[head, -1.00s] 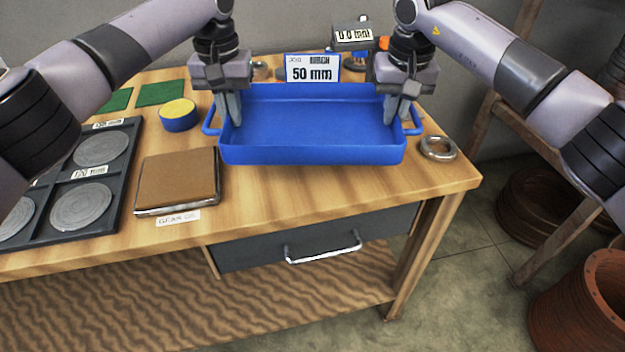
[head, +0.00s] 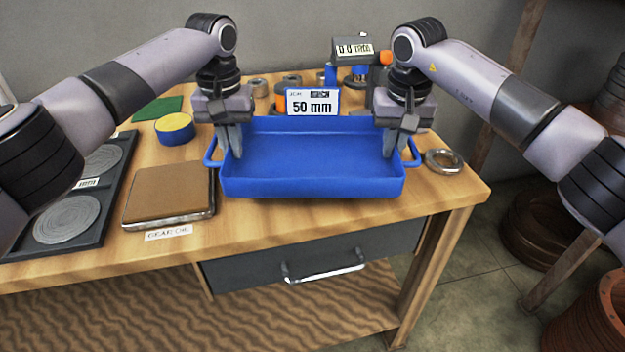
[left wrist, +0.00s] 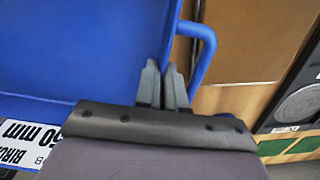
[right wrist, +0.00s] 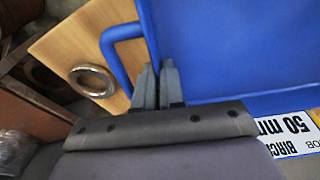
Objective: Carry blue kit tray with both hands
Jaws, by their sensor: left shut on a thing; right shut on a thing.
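The blue kit tray (head: 310,160) is empty and looks level, with a loop handle at each short end. My left gripper (head: 230,152) is shut on its left end wall, beside the left handle; the left wrist view shows the fingers (left wrist: 164,85) pinching the wall of the tray (left wrist: 80,50). My right gripper (head: 394,152) is shut on the right end wall, beside the right handle; the right wrist view shows its fingers (right wrist: 157,85) on that wall of the tray (right wrist: 230,45). I cannot tell whether the tray's underside touches the bench.
The wooden bench (head: 420,205) has a metal ring (head: 443,161) just right of the tray. A brown pad (head: 168,192), a yellow-topped blue tin (head: 175,128) and a dark tray of discs (head: 75,215) lie left. A "50 mm" sign (head: 312,101) and a gauge stand (head: 352,48) are behind.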

